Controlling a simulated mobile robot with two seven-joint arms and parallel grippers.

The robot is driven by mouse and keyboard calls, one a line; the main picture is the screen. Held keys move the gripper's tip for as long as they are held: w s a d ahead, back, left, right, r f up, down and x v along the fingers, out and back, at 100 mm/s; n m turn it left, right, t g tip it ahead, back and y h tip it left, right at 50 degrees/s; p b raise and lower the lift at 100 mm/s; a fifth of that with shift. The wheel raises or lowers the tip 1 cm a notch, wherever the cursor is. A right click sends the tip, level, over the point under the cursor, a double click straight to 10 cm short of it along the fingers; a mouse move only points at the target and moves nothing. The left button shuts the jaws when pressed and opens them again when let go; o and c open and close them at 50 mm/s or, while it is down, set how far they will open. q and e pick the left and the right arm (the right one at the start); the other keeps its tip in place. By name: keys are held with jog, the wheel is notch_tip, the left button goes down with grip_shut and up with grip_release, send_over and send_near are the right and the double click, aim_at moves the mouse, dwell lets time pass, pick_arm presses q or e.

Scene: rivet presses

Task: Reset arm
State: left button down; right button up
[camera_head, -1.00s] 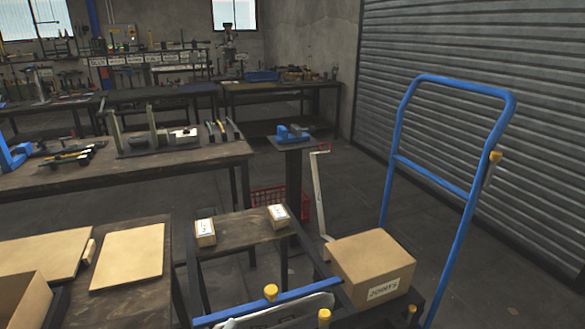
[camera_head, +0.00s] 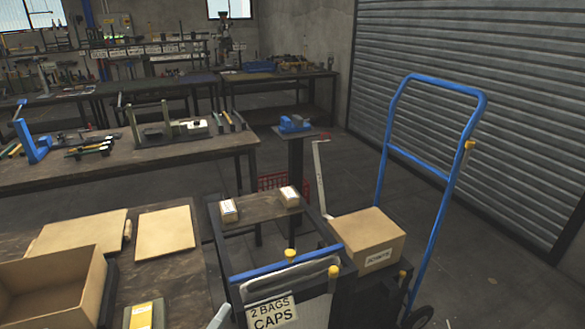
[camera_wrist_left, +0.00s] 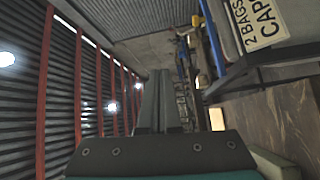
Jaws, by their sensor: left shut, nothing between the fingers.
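My left gripper (camera_wrist_left: 159,100) shows in the left wrist view with its two grey fingers together and nothing between them. In the head view only a pale grey tip of it (camera_head: 219,317) shows at the bottom edge, beside the near table and left of the caps sign. The fingers touch nothing that I can see. My right gripper is not in view.
A sign reading "2 BAGS CAPS" (camera_head: 272,312) hangs on a dark cart with a blue bar (camera_head: 285,263). A carton (camera_head: 368,240) sits by a blue trolley handle (camera_head: 383,148). An open box (camera_head: 75,300) stands on the near table. Open floor lies right.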

pick_arm(q)
jog(key=s+a+f+m+g+y+p, duration=0.1)
jog(key=s+a+f+m+g+y, duration=0.2)
jog(key=f, duration=0.5)
jog(key=s+a+f+m+g+p, duration=0.1)
jog(key=s+f+m+g, duration=0.1)
jog(key=s+f, duration=0.5)
jog(key=s+a+f+m+g+y+p, duration=0.1)
jog(key=s+a+f+m+g+y, duration=0.15)
jog(key=f, duration=0.75)
jog(key=s+f+m+g+p, duration=0.1)
jog(key=s+f+m+g, duration=0.2)
jog(key=s, duration=0.9)
jog(key=s+d+f+m+g+y, duration=0.1)
jog(key=s+f+m+g, duration=0.3)
jog(key=s, duration=0.8)
notch_tip(320, 180, down, 4)
jog(key=shift+s+f+g+p, duration=0.1)
jog(key=shift+s+g+p, duration=0.3)
jog(key=shift+g, duration=0.55)
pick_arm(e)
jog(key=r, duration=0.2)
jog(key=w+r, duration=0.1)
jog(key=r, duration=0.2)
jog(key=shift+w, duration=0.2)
pick_arm(q)
jog(key=shift+w, duration=0.15)
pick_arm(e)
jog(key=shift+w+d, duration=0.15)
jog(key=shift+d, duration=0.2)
